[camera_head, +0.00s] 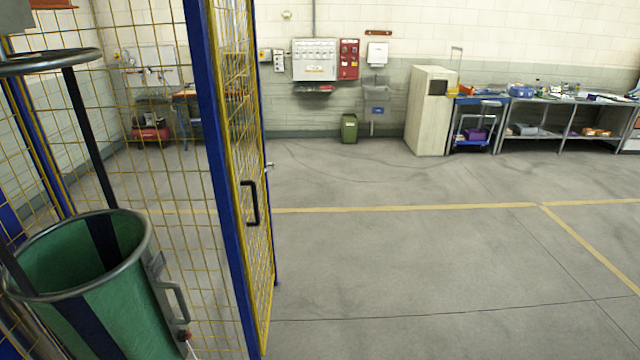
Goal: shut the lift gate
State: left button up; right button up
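The lift gate (262,215) is a yellow wire-mesh panel in a yellow frame, seen nearly edge-on beside a blue post (221,190). It stands swung away from me, open. Its black handle (250,203) is on the side facing me. Neither my left nor my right gripper shows in the head view.
Yellow mesh walls (170,205) fill the left side. Open concrete floor (420,260) with yellow lines lies to the right. A beige cabinet (428,110), a workbench (560,103) and a green bin (349,128) stand along the far wall.

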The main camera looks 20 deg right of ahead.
aim_at(210, 7)
jog(key=z, duration=0.25)
jog(key=i+u, duration=0.1)
jog(key=u, duration=0.4)
jog(key=i+l+u, duration=0.4)
jog(key=l, duration=0.2)
jog(key=i+l+u, duration=0.2)
jog(key=l, duration=0.15)
jog(key=i+l+u, duration=0.2)
jog(key=l, duration=0.15)
jog(key=k, duration=0.1)
